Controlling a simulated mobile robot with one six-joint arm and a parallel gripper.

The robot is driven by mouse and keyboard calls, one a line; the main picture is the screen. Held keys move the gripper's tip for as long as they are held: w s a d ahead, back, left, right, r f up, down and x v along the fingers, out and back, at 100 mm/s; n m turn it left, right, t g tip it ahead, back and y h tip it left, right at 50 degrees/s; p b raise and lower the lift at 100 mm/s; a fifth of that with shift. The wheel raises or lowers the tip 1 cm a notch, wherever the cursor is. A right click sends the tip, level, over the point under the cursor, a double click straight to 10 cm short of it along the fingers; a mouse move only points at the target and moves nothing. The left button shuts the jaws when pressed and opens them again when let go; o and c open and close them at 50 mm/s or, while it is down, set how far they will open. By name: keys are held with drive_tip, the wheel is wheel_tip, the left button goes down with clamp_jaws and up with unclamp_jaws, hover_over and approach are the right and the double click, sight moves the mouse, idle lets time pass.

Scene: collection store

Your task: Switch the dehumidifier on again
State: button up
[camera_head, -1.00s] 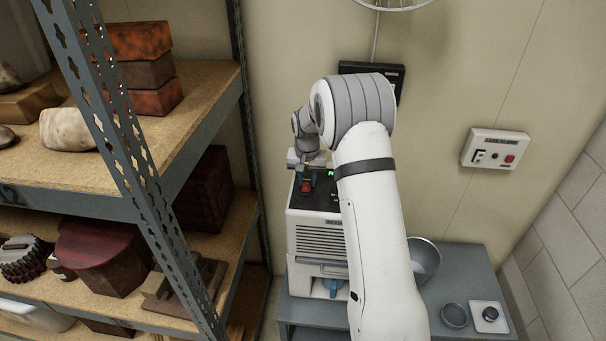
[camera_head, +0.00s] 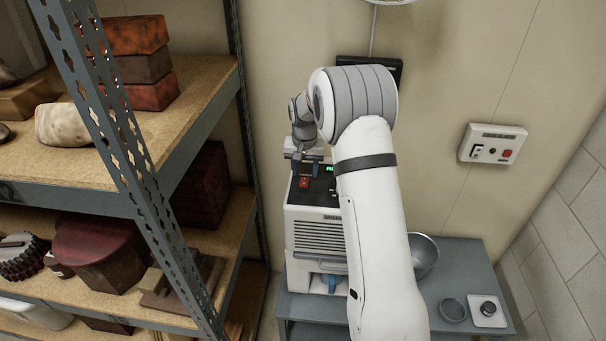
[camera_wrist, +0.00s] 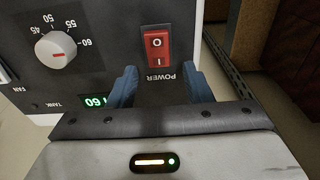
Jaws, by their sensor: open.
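The dehumidifier (camera_head: 318,232) is a white box with a dark top panel, standing on a grey bench. In the wrist view its panel shows a red rocker switch (camera_wrist: 156,50) marked O and I above the word POWER, a white dial (camera_wrist: 56,50) and a lit green display (camera_wrist: 96,100). The red switch also shows in the head view (camera_head: 304,183). My gripper (camera_wrist: 160,85) is open and empty, its blue fingertips on either side of the POWER label, just short of the switch. I cannot tell whether they touch the panel.
Shelving (camera_head: 150,215) with boxes and objects stands close on the left. A metal bowl (camera_head: 423,255), a small dish (camera_head: 452,309) and a white square with a dark knob (camera_head: 488,310) are on the bench (camera_head: 455,265). A wall box (camera_head: 492,144) with a red button hangs at right.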

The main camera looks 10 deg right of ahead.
sight(305, 180)
drive_tip(key=r, duration=0.4)
drive_tip(key=r+b, duration=0.1)
drive_tip(key=shift+s+a+r, duration=0.1)
drive_tip(key=shift+s+r, duration=0.2)
drive_tip(key=shift+r, duration=0.1)
drive_tip(key=s+r+n+t, duration=0.1)
drive_tip(key=s+r, duration=0.5)
drive_tip(key=s, duration=0.4)
drive_tip(key=s+r+n, duration=0.1)
drive_tip(key=s+r, duration=0.4)
drive_tip(key=s, duration=0.4)
drive_tip(key=s+f+n+t, duration=0.1)
drive_tip(key=s, duration=1.8)
drive_tip(key=shift+a+f+n, duration=0.3)
drive_tip(key=shift+a+f, duration=0.1)
